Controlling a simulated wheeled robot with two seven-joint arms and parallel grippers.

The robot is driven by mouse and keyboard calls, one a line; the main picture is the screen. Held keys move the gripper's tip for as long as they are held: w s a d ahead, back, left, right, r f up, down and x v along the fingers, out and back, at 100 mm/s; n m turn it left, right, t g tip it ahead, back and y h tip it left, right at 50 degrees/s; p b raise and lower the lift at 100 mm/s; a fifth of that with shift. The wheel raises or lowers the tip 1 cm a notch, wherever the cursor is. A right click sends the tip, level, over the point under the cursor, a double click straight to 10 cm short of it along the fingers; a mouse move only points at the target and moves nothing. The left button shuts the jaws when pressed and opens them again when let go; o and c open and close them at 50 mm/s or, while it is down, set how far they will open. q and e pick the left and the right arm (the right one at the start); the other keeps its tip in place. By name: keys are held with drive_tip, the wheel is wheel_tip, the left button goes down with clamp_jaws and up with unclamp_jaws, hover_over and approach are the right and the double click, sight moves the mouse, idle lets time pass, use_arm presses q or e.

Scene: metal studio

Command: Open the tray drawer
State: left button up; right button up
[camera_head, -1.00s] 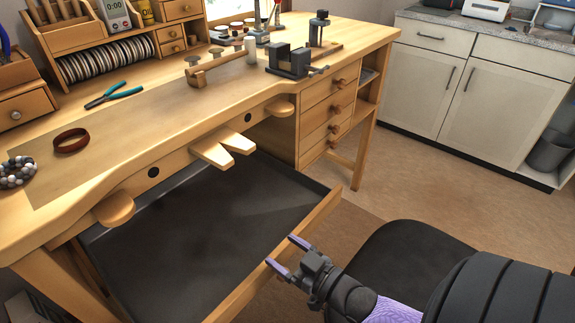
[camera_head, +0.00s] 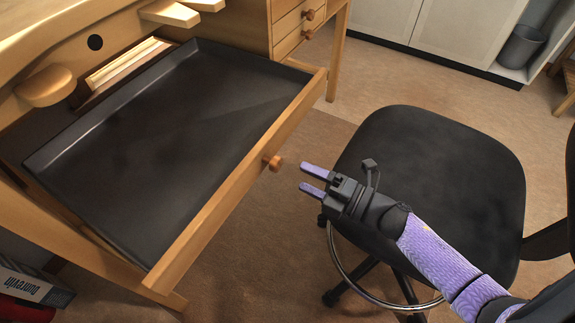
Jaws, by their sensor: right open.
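The tray drawer (camera_head: 165,262) is pulled well out from under the wooden bench. Its dark tray (camera_head: 150,140) is empty, and its wooden front runs diagonally across the view. A round wooden knob (camera_head: 272,162) sticks out from that front. My right gripper (camera_head: 308,178) is open and empty, with its two purple fingers pointing left toward the knob. A gap of floor shows between the fingertips and the knob, and nothing is touched. My left gripper is not in view.
A black chair (camera_head: 437,165) on a wheeled base stands just right of the drawer, behind my right arm. The bench's small drawers (camera_head: 298,30) are at the top. A box (camera_head: 35,285) lies at the lower left. Bare floor (camera_head: 240,250) shows beside the drawer front.

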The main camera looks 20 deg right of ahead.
sight(279, 166)
drive_tip(key=b+x, duration=0.1)
drive_tip(key=x, duration=0.6)
drive_tip(key=shift+f+b, duration=0.1)
drive_tip(key=shift+b, duration=0.25)
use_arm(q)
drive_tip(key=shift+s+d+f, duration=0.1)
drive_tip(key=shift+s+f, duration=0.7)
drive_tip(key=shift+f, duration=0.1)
use_arm(e)
drive_tip(key=shift+w+a, duration=0.25)
drive_tip(key=shift+w, duration=0.05)
drive_tip(key=c, duration=0.9)
clamp_jaws()
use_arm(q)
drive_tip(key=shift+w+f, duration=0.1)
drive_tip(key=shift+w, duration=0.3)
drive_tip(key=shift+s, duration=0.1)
